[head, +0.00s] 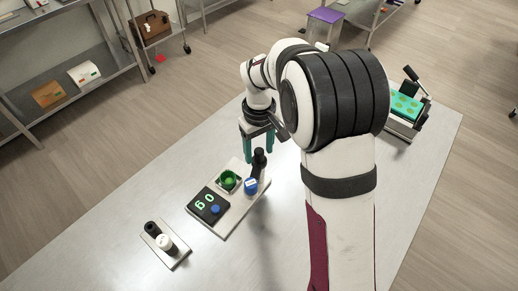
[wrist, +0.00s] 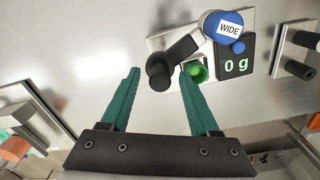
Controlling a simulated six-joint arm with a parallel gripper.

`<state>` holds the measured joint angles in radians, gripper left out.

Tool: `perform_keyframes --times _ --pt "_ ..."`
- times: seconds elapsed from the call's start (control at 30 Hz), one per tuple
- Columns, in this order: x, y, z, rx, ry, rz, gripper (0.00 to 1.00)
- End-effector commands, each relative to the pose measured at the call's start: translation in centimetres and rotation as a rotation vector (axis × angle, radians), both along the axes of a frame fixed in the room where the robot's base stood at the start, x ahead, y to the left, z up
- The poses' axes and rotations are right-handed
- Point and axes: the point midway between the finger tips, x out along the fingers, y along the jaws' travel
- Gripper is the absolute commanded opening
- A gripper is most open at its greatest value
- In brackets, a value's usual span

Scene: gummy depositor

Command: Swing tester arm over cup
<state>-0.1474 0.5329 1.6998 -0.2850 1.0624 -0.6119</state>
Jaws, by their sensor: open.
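The tester is a light plate (head: 232,212) bearing a black upright post (head: 259,159), a swing arm with a blue head (head: 250,186), a green cup (head: 229,181) and a black display. In the wrist view the arm (wrist: 184,47) runs from the post (wrist: 158,72) to the blue head (wrist: 222,27), labelled WIDE. The head is beside the green cup (wrist: 197,73), not over it. My gripper (wrist: 158,74) is open, with green fingers. The post shows between its fingertips; I cannot tell whether they touch it.
The display (wrist: 236,66) reads 0 g beside a blue button (wrist: 238,47). A small stand (head: 165,243) with black and white cylinders is at the front left. A device with a teal tray (head: 404,106) is at the far right.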

Motion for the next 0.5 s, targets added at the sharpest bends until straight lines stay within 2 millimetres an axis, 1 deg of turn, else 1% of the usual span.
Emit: perform_keyframes --times 0.1,0.33,0.37,0.5 --pt "-0.04 0.0 -0.62 0.001 0.0 -0.001 0.62" --pt "-0.01 0.0 -0.72 0.0 -0.001 -0.001 0.62" --pt "-0.01 0.0 -0.72 0.0 0.0 -0.001 0.6" --pt "-0.01 0.0 -0.7 0.0 0.0 -0.001 0.35"
